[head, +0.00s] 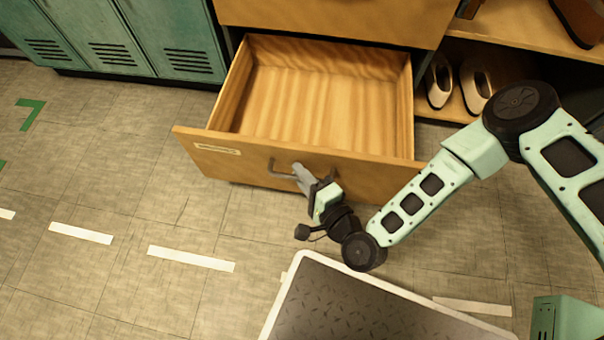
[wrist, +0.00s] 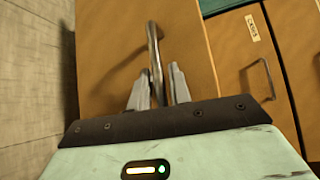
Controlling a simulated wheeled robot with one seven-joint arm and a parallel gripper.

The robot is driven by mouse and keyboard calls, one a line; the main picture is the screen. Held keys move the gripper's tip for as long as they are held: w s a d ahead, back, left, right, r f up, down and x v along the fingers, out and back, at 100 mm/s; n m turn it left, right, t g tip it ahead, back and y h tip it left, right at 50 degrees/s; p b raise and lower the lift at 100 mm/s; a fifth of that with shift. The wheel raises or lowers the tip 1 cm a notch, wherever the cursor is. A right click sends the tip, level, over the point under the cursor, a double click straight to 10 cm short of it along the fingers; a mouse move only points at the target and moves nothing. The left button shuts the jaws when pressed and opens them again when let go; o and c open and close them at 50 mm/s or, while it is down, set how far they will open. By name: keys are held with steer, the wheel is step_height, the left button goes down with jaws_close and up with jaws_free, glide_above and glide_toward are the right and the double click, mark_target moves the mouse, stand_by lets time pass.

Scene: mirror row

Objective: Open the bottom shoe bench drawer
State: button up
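The bottom drawer (head: 315,95) of the wooden shoe bench is pulled far out, and its interior is empty. Its front panel (head: 225,163) carries a pale label on the left and a dark bar handle (head: 283,175) near the middle. My gripper (head: 301,176) is at this handle, in front of the panel. In the wrist view, the handle (wrist: 154,48) runs down between the two grey fingers of my gripper (wrist: 160,90), which look closed around it. The finger contact is partly hidden.
The upper drawer front (head: 335,14) is above; its handle (wrist: 262,79) shows in the wrist view. White shoes (head: 440,82) stand on a shelf at right. Teal lockers (head: 125,38) stand at left. My base's dark deck lies below; floor at left is clear.

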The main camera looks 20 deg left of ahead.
steer(key=p+v, duration=0.4)
steer(key=v, duration=0.8)
steer(key=shift+p, duration=0.4)
